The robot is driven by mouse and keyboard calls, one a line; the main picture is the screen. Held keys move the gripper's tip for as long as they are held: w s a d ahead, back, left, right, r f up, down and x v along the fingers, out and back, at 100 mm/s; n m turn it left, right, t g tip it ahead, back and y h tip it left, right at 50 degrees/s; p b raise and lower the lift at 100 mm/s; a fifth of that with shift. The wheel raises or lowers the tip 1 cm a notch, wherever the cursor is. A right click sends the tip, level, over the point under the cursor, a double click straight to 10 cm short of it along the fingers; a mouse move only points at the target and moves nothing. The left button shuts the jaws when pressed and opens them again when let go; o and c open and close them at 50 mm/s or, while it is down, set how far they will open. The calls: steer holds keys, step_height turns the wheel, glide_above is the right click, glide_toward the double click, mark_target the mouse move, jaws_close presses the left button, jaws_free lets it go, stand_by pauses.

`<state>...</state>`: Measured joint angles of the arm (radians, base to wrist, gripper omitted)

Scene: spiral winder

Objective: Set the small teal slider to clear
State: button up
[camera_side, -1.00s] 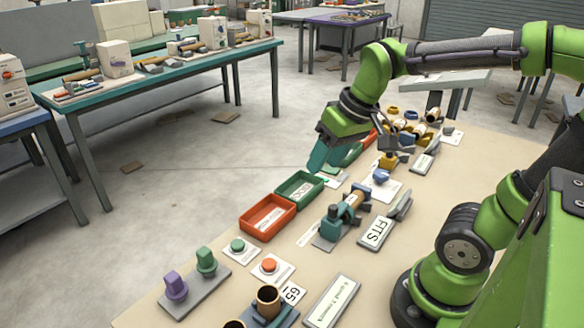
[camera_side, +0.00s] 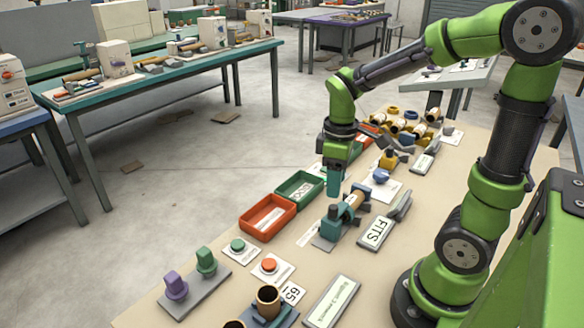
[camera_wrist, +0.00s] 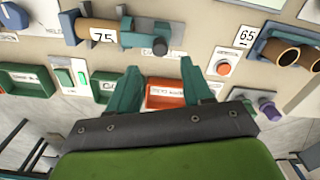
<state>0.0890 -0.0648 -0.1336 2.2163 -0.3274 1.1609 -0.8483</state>
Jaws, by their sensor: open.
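My gripper (camera_side: 333,192) points down just behind the roll fixture in the side view. In the wrist view its two teal fingers (camera_wrist: 159,72) are apart with nothing held between them. A small white plate with two green upright pieces (camera_wrist: 72,77) lies left of the fingers in the wrist view, between the green trays. A teal block (camera_wrist: 150,38) sits at one end of the fixture holding the roll marked 75 (camera_wrist: 100,32); the block also shows in the side view (camera_side: 329,226). I cannot tell for sure which is the small teal slider, and no clear mark is readable.
A green tray (camera_side: 300,177) and an orange tray (camera_side: 250,229) stand beside the fixture. Green and red buttons (camera_side: 270,265), a plate with purple and green knobs (camera_side: 205,258), and an FTS sign (camera_side: 376,231) are nearby. Bare table lies right of the sign.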

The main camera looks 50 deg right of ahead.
mark_target(334, 207)
step_height(334, 207, down, 7)
steer(key=shift+f, duration=0.2)
jaws_close()
stand_by(0.4)
